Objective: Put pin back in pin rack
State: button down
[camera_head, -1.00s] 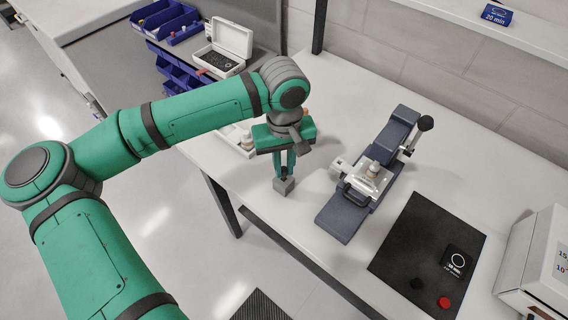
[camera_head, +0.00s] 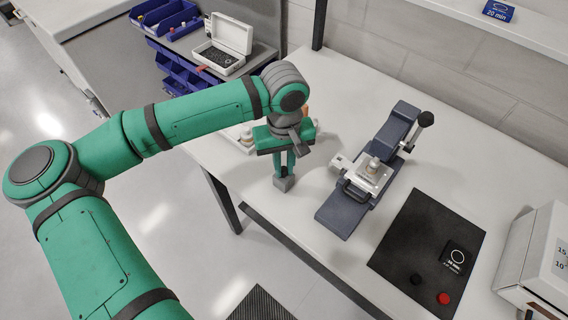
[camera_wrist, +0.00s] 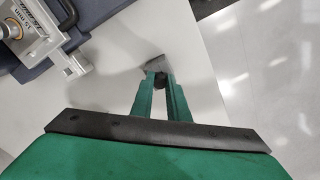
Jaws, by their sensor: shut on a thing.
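My gripper (camera_head: 284,174) points straight down near the table's front edge, left of the blue-grey fixture. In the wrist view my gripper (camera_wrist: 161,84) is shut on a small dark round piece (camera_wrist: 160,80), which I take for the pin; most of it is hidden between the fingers. A small grey block (camera_head: 283,184), apparently the pin rack, is right at the fingertips; it also shows in the wrist view (camera_wrist: 155,63), just beyond them. I cannot tell whether the pin is in the block or just above it.
The blue-grey fixture (camera_head: 340,213) with its metal clamp and black-knobbed lever stands to the right. A black mat (camera_head: 410,235) with red and black buttons lies further right. A white tray (camera_head: 236,133) is partly behind my gripper. Bare table lies between gripper and fixture.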

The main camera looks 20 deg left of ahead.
jog(key=shift+f, duration=0.4)
jog(key=c, duration=1.6)
grip_release()
jog(key=shift+c, duration=0.2)
notch_tip(320, 180, up, 11)
jog(key=shift+s+f, duration=0.1)
jog(key=shift+f, duration=0.05)
